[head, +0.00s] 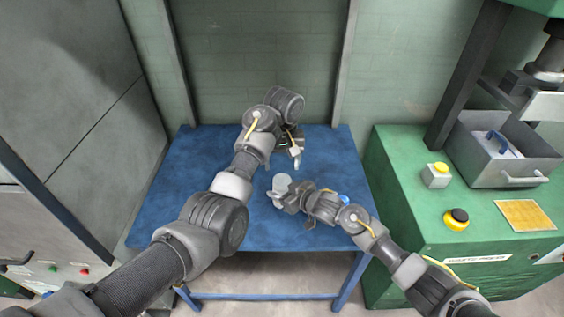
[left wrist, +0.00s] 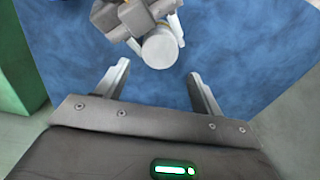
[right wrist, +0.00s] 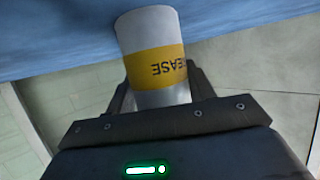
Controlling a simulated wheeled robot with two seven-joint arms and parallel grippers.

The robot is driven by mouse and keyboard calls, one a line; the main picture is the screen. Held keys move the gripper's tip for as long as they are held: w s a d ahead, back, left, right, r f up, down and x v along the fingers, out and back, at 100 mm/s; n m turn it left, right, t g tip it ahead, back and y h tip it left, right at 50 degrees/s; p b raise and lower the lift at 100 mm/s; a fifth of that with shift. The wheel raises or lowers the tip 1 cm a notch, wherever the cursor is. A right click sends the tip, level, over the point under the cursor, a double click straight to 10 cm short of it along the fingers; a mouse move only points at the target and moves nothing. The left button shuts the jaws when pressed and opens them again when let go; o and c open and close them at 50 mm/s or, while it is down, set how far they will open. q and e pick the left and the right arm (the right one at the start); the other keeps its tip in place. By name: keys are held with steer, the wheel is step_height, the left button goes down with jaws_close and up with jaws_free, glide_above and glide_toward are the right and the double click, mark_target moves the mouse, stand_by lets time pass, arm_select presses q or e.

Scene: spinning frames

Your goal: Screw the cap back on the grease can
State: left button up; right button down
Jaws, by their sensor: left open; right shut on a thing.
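The grease can (right wrist: 148,32) is pale grey with a yellow band reading "EASE" upside down in the right wrist view. My right gripper (head: 277,194) is shut on it, over the table's middle. In the left wrist view the can's round pale end (left wrist: 159,50) faces the camera; I cannot tell whether a cap is on it. My left gripper (head: 296,160) is open and empty, behind the can in the head view and apart from it; its spread fingers (left wrist: 162,86) show in the left wrist view. I cannot make out a separate cap.
The blue table (head: 170,205) is mostly clear around the grippers. A small bright blue piece (head: 344,200) shows by my right arm; I cannot tell what it is. A green machine (head: 395,180) with a grey bin (head: 485,165) and yellow buttons stands right. A wall is behind.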

mark_target(282, 180)
arm_select(q)
steer(key=n, duration=0.1)
steer(key=r+n, duration=0.1)
steer(key=n, duration=0.2)
steer(key=shift+r+n, duration=0.4)
steer(key=n, duration=0.3)
steer(key=shift+s+r+n, duration=0.2)
steer(key=shift+n, duration=0.1)
steer(key=shift+f, duration=4.05)
steer(key=shift+c, duration=0.5)
